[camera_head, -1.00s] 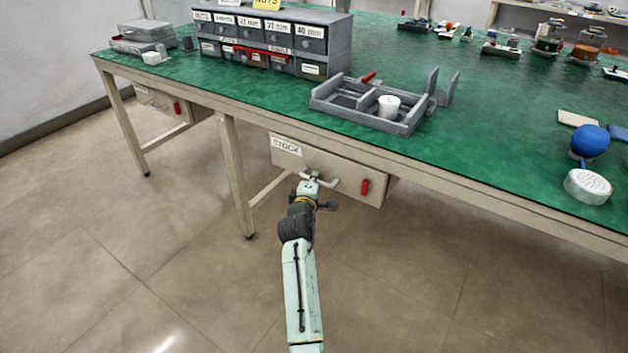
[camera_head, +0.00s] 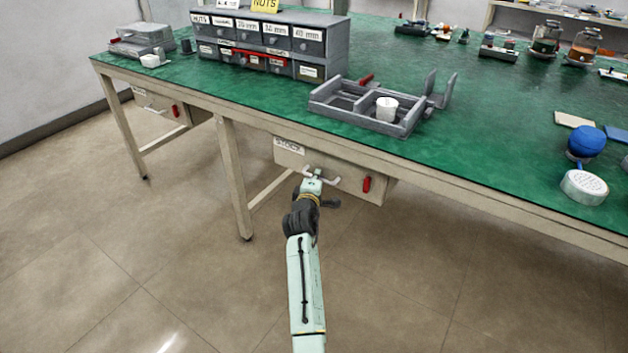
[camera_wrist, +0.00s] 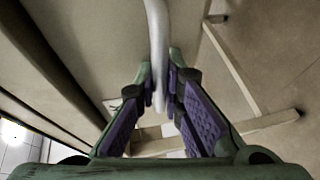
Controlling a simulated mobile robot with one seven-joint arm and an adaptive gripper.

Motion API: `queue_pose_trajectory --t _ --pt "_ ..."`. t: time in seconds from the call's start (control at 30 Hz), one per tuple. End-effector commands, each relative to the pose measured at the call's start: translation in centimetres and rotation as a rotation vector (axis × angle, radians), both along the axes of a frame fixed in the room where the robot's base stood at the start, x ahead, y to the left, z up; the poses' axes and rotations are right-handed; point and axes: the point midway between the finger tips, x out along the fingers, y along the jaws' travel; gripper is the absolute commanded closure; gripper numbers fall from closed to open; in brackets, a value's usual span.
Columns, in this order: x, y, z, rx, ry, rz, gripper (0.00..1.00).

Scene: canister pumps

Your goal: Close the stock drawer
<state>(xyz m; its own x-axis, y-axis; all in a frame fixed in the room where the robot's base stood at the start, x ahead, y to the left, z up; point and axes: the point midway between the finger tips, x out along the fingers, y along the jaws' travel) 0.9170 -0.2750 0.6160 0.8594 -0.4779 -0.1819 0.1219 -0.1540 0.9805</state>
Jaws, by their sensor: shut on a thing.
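The stock drawer (camera_head: 345,178) hangs under the front edge of the green-topped workbench. Its beige front carries a label at the upper left, a pale bar handle (camera_head: 332,181) and a red tab (camera_head: 366,184) at the right. The front looks close to flush under the bench edge; any remaining gap cannot be told. My gripper (camera_head: 312,178) is at the handle's left part. In the wrist view the handle bar (camera_wrist: 157,50) runs down between the two purple-padded fingers of my gripper (camera_wrist: 165,90), which are shut on it.
The workbench top (camera_head: 250,105) overhangs the drawer, and a bench leg (camera_head: 235,180) stands to its left. A grey tray (camera_head: 365,118) with a white cup (camera_head: 387,108) and a drawer cabinet (camera_head: 270,45) stand above. The floor in front is clear.

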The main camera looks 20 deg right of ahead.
Motion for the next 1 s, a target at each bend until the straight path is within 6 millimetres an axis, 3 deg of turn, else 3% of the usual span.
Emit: queue_pose_trajectory --t 0.1,0.13,0.27,0.67,0.83,1.0 --pt "0.0 -0.2 0.3 -0.001 -0.006 -0.002 1.0" --pt "0.0 -0.2 0.3 -0.001 -0.006 -0.002 0.89" --pt "0.0 -0.2 0.3 -0.001 -0.006 -0.002 0.82" --pt "-0.3 0.0 0.3 -0.002 -0.005 -0.002 0.82" --pt "-2.1 1.1 0.6 0.0 -0.006 -0.001 0.82" --pt "-5.3 2.8 1.2 0.002 -0.005 -0.001 0.82"
